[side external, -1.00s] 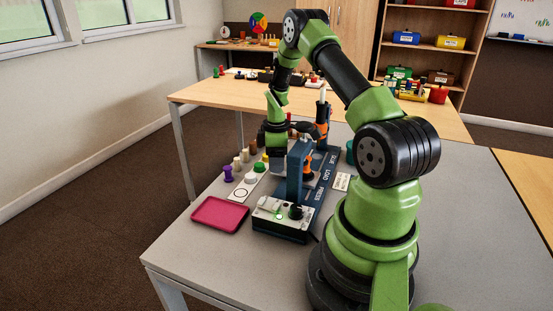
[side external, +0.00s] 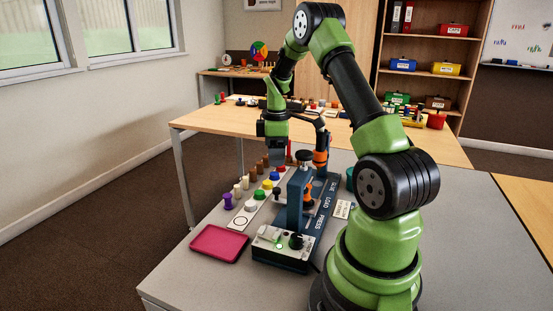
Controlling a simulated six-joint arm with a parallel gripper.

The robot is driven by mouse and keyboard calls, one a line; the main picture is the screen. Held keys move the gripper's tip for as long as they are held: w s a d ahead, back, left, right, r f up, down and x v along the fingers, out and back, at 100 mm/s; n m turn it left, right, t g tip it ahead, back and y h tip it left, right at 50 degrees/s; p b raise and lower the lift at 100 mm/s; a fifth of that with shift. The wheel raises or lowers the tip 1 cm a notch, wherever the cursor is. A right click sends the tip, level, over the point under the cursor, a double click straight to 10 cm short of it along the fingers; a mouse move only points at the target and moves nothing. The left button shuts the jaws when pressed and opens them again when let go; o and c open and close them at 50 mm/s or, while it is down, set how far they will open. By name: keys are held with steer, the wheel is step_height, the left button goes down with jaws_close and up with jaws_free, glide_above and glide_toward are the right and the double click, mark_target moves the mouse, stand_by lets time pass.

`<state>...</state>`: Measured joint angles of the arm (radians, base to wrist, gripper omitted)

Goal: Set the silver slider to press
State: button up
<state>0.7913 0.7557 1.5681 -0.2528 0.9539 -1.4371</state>
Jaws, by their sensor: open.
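A blue press station (side external: 295,205) stands on the grey table, with a blue strip (side external: 325,207) beside it lettered GLUE, LOAD and PRESS. A pale-topped control box (side external: 280,242) at its front has a green light and a black knob (side external: 296,241). I cannot make out the silver slider for certain; the station's frame and small size obscure details. My gripper (side external: 277,161) points down above the table, behind and left of the press column. It is open, with nothing visible in it; its fingertips are small and hard to see.
A pink tray (side external: 219,244) lies left of the control box. Several coloured pegs, including a purple one (side external: 228,201) and a green one (side external: 258,195), stand left of the station. An orange-and-blue post (side external: 320,155) stands close right of my gripper.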

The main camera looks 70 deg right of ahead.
mark_target(277, 189)
step_height(277, 189, down, 10)
steer(key=n, duration=0.9)
stand_by(0.3)
